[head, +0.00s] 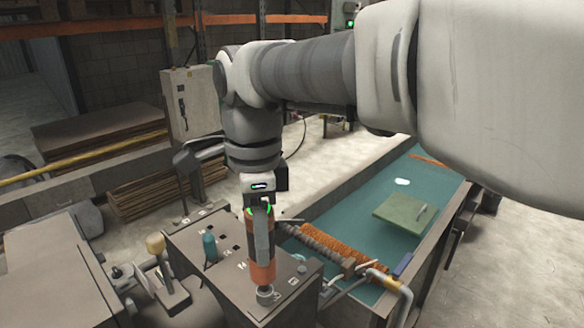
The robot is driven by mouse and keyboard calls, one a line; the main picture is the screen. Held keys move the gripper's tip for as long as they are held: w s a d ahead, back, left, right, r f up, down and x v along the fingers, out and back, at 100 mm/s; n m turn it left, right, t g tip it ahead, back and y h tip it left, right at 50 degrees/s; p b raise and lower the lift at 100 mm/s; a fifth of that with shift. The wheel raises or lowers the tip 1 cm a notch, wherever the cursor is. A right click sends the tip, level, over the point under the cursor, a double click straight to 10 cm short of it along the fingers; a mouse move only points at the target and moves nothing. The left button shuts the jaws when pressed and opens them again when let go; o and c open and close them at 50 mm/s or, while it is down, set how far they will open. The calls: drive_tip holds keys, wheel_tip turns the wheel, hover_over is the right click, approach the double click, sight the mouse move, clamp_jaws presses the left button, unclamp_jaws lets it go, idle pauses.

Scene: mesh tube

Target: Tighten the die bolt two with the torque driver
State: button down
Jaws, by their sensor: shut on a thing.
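My gripper (262,238) points straight down and is shut on an orange and black torque driver (262,272), held upright. The driver's lower end is at a grey round metal piece (267,296) on top of a dark metal housing (205,262). This round piece may be the die bolt; I cannot tell its number, or whether the driver is seated on it or just above it. The housing top has small dark holes and pale marks, too small to read.
A blue-green knob (209,247) stands left of the driver. Levers (157,250) stand at left.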

drive_tip(key=shift+f+b, duration=0.3)
drive_tip(key=shift+f, duration=0.15)
idle(0.5)
drive_tip(key=shift+f+p, duration=0.4)
drive_tip(key=shift+p, duration=0.05)
idle(1.3)
drive_tip(key=shift+r, duration=0.15)
idle(0.3)
